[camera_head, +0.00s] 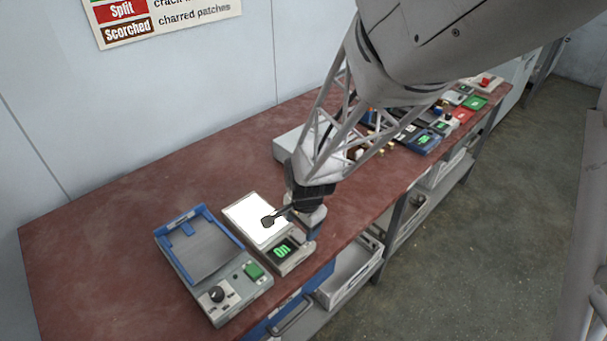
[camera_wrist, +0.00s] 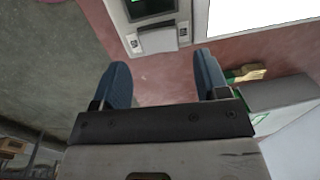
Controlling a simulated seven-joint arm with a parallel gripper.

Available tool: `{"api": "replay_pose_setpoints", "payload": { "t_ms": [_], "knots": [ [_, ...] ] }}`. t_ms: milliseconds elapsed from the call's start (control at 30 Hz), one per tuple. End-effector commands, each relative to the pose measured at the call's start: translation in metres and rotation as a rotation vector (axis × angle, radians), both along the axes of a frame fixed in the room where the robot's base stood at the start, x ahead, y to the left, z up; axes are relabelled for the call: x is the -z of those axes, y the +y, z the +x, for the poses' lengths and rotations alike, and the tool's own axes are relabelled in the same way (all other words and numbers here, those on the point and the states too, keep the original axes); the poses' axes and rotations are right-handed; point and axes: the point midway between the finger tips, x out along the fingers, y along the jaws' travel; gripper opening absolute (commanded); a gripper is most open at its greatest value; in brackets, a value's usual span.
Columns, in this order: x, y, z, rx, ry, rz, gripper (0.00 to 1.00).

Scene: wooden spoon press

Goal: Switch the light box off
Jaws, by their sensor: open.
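The light box (camera_head: 241,207) lies on the red-brown bench with its white panel lit. Its small dark display (camera_head: 283,249) reads "On" in green. In the wrist view, part of the bright panel (camera_wrist: 265,12) shows at top right, and a grey switch-like piece (camera_wrist: 160,40) sits at the box's near edge below the display (camera_wrist: 150,8). My gripper (camera_head: 313,234) is at the right end of the light box, close to the display. Its two blue fingers (camera_wrist: 162,80) are apart with nothing between them, pointing toward the grey piece.
A blue-edged tray device (camera_head: 215,297) with a black knob and green button stands left of the light box. A pale box (camera_head: 288,145) stands behind my gripper. Several small devices (camera_head: 425,138) crowd the bench's far end.

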Motion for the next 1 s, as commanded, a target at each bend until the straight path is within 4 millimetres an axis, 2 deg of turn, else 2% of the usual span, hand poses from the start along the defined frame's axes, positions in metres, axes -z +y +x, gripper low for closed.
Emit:
{"api": "replay_pose_setpoints", "payload": {
  "t_ms": [100,300,733,1000],
  "knots": [
    [0.013,0.001,0.001,0.0,0.002,-0.001,0.68],
    [0.027,0.002,0.002,0.0,0.0,0.0,0.68],
    [0.032,0.003,0.003,0.0,-0.001,0.0,0.68],
    [0.032,0.003,0.003,0.0,-0.001,-0.001,0.28]
  ]
}}
